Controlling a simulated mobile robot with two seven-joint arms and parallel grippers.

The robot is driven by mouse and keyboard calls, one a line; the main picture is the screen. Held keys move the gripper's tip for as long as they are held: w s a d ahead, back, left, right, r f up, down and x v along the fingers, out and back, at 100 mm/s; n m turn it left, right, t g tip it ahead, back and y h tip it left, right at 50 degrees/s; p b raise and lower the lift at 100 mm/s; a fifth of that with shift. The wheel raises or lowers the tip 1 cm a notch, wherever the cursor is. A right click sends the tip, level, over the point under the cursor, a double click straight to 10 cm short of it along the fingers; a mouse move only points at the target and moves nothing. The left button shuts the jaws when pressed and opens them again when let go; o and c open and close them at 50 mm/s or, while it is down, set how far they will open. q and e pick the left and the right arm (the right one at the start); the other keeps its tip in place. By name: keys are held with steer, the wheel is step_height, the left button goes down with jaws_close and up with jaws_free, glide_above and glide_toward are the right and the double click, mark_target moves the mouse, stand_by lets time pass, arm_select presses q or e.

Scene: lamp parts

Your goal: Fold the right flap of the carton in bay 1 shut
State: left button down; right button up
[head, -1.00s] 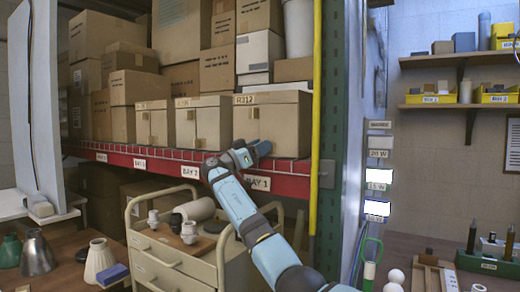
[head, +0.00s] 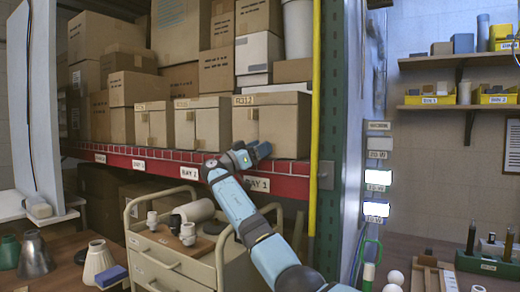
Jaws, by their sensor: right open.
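The bay 1 carton (head: 285,125) is a brown box marked R312 on the right end of the shelf, above the BAY 1 label (head: 257,185). Its front and part of its top edge show; I cannot make out its right flap or how far it is folded. My right gripper (head: 266,150) is open at the shelf's front edge, in front of the carton's lower front and below its top. The gripper and wrist cover a little of the carton's lower left front. I cannot tell whether they touch it. My left gripper is out of view.
Similar cartons (head: 203,122) stand close on the left, with stacked boxes behind. A green rack post (head: 329,150) and a yellow pole (head: 316,110) stand right of the carton. A beige cart (head: 172,262) with lamp parts is below the shelf.

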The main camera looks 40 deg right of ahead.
steer(key=v, duration=1.3)
steer(key=shift+a+f, duration=0.2)
steer(key=shift+a, duration=0.15)
steer(key=shift+w, duration=0.1)
